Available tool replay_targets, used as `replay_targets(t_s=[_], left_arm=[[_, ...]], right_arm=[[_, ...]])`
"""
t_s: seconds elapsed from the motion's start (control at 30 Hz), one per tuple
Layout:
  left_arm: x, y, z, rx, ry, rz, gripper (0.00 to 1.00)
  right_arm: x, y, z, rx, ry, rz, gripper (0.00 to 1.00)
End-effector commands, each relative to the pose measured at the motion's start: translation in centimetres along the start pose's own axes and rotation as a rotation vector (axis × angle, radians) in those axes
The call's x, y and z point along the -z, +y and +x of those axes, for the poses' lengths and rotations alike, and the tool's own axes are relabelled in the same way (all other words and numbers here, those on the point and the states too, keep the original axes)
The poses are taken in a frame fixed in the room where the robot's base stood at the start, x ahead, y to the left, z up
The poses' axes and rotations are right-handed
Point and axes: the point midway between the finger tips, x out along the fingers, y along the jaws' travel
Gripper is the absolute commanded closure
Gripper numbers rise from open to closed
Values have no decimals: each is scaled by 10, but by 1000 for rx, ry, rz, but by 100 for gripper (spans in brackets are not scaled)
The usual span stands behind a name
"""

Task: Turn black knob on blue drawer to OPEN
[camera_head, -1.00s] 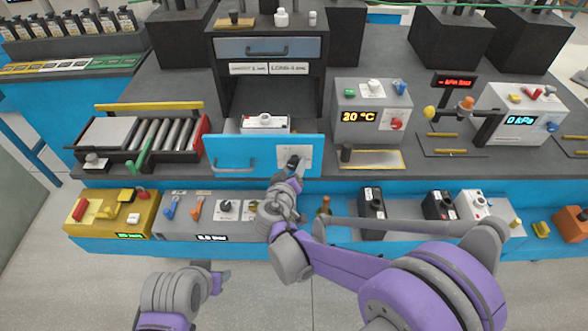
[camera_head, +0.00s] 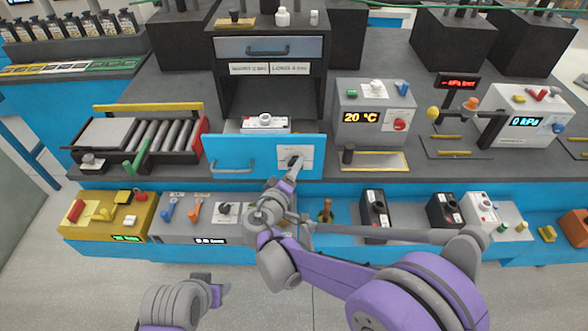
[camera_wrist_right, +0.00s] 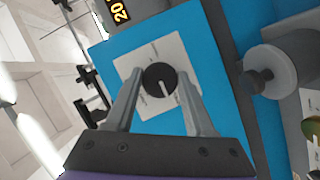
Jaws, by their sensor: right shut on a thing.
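The blue drawer (camera_head: 233,152) is pulled out from the dark cabinet at the middle of the bench. A black knob (camera_head: 292,160) sits on a pale plate (camera_head: 307,154) on the right of its front. In the right wrist view the round black knob (camera_wrist_right: 158,75) has a white pointer line toward the lower right. My right gripper (camera_head: 294,168) is at the knob, with its fingers on both sides of it, shut on it. The plate's lettering is too small to read. My left gripper (camera_head: 222,289) hangs low, away from the bench; its jaw opening is unclear.
The drawer's handle (camera_head: 232,168) is left of the knob. A grey box reading 20 °C (camera_head: 372,97) stands to the right, and a roller unit (camera_head: 150,137) to the left. Control panels, including a yellow one (camera_head: 110,213), line the lower shelf.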

Motion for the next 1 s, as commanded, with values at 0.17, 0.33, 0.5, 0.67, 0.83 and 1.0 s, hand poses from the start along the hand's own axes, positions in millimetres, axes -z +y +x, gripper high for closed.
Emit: replay_targets(t_s=[0.17,0.33,0.5,0.67,0.83,1.0], left_arm=[[0,0,0,0,0,0,50],[0,0,0,0,0,0,50],[0,0,0,0,0,0,50],[0,0,0,0,0,0,50],[0,0,1,0,0,0,50],[-2,0,3,0,-2,0,50]], right_arm=[[0,0,0,0,0,-1,100],[0,0,0,0,0,-1,35],[0,0,0,0,0,-1,16],[0,0,0,0,0,0,16],[0,0,-7,1,2,0,16],[1,-1,-37,3,4,-1,16]])
